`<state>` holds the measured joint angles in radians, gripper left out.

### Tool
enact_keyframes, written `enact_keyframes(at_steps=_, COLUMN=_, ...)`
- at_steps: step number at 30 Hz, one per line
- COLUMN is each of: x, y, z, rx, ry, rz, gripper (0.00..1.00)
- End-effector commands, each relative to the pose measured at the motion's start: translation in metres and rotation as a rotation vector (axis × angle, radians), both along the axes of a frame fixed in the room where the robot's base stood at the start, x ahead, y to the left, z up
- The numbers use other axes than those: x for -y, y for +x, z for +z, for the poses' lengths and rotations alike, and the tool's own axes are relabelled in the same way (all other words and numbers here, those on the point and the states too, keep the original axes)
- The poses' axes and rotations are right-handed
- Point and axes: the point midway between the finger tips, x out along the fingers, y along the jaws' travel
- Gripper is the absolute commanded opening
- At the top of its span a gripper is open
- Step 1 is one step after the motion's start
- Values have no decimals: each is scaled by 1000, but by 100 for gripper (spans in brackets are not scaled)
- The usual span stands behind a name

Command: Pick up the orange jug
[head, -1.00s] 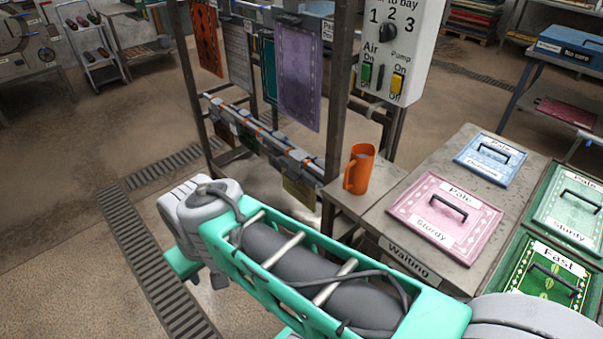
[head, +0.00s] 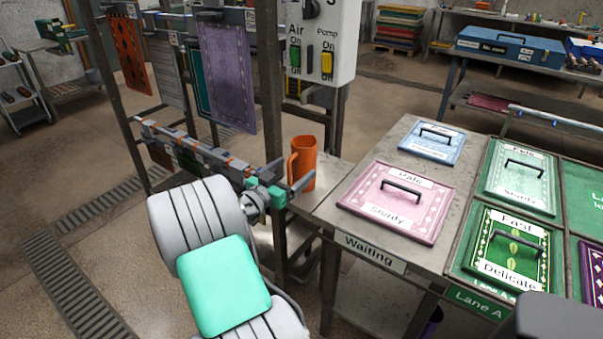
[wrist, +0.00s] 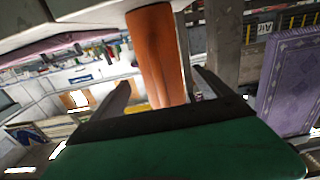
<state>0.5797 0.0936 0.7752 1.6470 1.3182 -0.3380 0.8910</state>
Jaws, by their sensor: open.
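The orange jug (head: 308,168) stands upright on a small grey ledge left of the waiting table, its handle on its left side. My gripper (head: 287,178) is open at the jug's near left side, at about the height of its lower body. In the wrist view the jug (wrist: 155,45) shows between and beyond the two dark fingers (wrist: 162,86). The fingers are spread to either side of it and not closed on it. I cannot tell whether a finger touches it. The jug's base is partly hidden in the head view.
A rack with hanging rugs (head: 228,75) is at the left. The waiting table (head: 350,215) holds pink (head: 400,200) and blue (head: 432,143) handled panels.

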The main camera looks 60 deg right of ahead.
Motion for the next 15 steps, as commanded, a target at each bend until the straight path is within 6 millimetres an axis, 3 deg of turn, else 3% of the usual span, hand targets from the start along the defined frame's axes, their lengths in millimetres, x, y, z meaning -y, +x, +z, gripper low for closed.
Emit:
enact_keyframes(at_steps=9, x=49, y=-7, z=-2, rx=0, ry=2, rz=0, gripper=88)
enact_keyframes(at_steps=15, x=51, y=-6, z=-3, rx=0, ry=2, rz=2, gripper=88)
